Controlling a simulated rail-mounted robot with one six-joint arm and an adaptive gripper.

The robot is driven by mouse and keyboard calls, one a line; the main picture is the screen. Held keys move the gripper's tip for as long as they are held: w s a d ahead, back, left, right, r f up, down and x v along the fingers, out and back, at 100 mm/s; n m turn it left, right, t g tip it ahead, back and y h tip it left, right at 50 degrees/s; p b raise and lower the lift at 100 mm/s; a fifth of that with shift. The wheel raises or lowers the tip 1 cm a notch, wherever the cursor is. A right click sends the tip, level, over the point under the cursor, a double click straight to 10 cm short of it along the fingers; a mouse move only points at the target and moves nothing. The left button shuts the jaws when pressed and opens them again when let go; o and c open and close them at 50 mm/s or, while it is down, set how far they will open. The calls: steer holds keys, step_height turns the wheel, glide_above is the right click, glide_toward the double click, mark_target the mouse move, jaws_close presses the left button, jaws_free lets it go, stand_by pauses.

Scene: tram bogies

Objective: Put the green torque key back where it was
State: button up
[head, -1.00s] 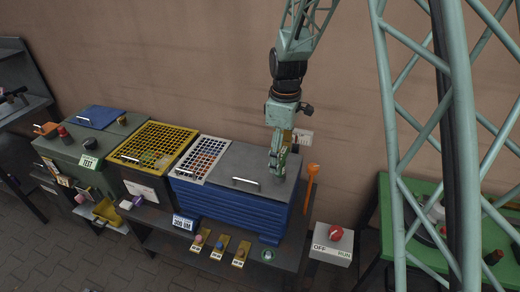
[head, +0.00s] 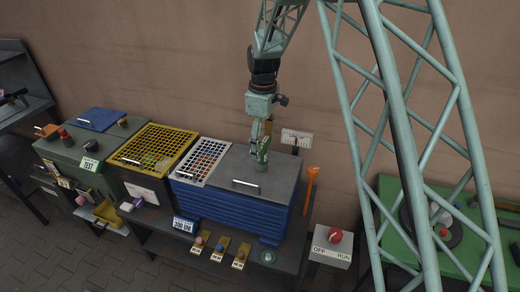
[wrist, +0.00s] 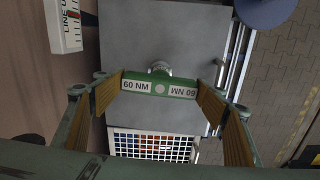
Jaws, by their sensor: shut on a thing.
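The green torque key (wrist: 160,84), marked 60 NM on both sides, is between the fingers of my gripper (wrist: 161,88) in the wrist view. My gripper is shut on it. In the head view my gripper (head: 262,158) hangs over the grey lid (head: 278,172) of the blue box, and the key's lower end is near the lid; I cannot tell whether it touches. At the bench's front edge are several small yellow holders, with a pink key (head: 199,240), a blue key (head: 219,245) and an orange one (head: 241,252).
A white grid tray (head: 203,162) and a yellow grid tray (head: 153,148) stand left of the grey lid. An orange tool (head: 311,180) stands upright at the right. An OFF/RUN switch box (head: 331,246) and a green table (head: 455,225) are farther right.

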steer(key=shift+w+a, duration=0.1)
steer(key=shift+w+a, duration=0.5)
steer(key=shift+w, duration=0.2)
steer(key=shift+o, duration=0.2)
steer(key=shift+s+f, duration=0.1)
steer(key=shift+f, duration=1.5)
steer(key=shift+d, duration=0.1)
steer(key=shift+c, duration=0.2)
steer(key=o, duration=1.4)
steer(key=shift+f, duration=0.15)
